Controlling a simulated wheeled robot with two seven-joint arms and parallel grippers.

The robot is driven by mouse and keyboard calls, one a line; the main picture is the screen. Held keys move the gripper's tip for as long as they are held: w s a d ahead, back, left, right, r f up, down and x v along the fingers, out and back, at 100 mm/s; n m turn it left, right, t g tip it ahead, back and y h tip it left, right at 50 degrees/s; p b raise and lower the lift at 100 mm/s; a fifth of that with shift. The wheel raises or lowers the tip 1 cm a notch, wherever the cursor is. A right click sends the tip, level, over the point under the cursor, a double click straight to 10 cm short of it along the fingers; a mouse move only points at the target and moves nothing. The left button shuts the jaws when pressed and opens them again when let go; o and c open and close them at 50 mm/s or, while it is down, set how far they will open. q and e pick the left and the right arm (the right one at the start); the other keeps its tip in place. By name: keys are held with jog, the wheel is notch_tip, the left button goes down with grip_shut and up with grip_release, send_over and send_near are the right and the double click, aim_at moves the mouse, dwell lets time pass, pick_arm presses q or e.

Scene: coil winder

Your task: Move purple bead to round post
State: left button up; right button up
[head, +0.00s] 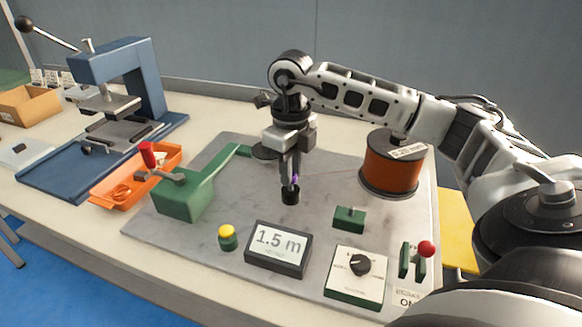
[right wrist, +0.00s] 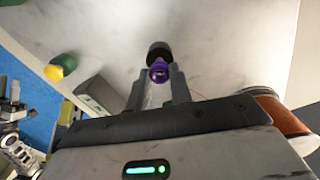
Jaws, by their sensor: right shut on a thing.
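The purple bead (head: 295,180) is a small ring between the fingertips of my right gripper (head: 290,184), which is shut on it. In the right wrist view the bead (right wrist: 160,71) shows its hole, between the fingertips (right wrist: 158,78). A short black round post (head: 290,195) stands on the grey plate right below the fingertips. In the right wrist view the post (right wrist: 158,50) shows just past the bead. I cannot tell whether bead and post touch. The fingers hide part of the bead.
Around the post stand a green lever block (head: 183,196), a yellow button (head: 226,235), a 1.5 m display (head: 278,247), a small green block (head: 349,218), a dial box (head: 356,274), a red-knobbed switch (head: 420,255) and a copper wire spool (head: 391,168). An orange tray (head: 120,196) lies left.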

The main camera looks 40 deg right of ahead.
pick_arm(q)
jog(key=shift+f, duration=0.15)
pick_arm(e)
jog(key=shift+f, duration=0.1)
jog(key=shift+f+b, duration=0.8)
jog(key=shift+f, duration=0.2)
jog(key=o, duration=1)
pick_arm(q)
jog(key=shift+w+f, duration=0.1)
jog(key=shift+f, duration=0.6)
jog(key=shift+r, duration=0.1)
pick_arm(e)
notch_tip(320, 180, up, 3)
jog(key=shift+r, duration=0.2)
pick_arm(q)
notch_tip(320, 180, up, 2)
jog(key=p, duration=0.4)
jog(key=shift+a, duration=0.15)
pick_arm(e)
notch_tip(320, 180, up, 13)
jog(key=shift+f, duration=0.2)
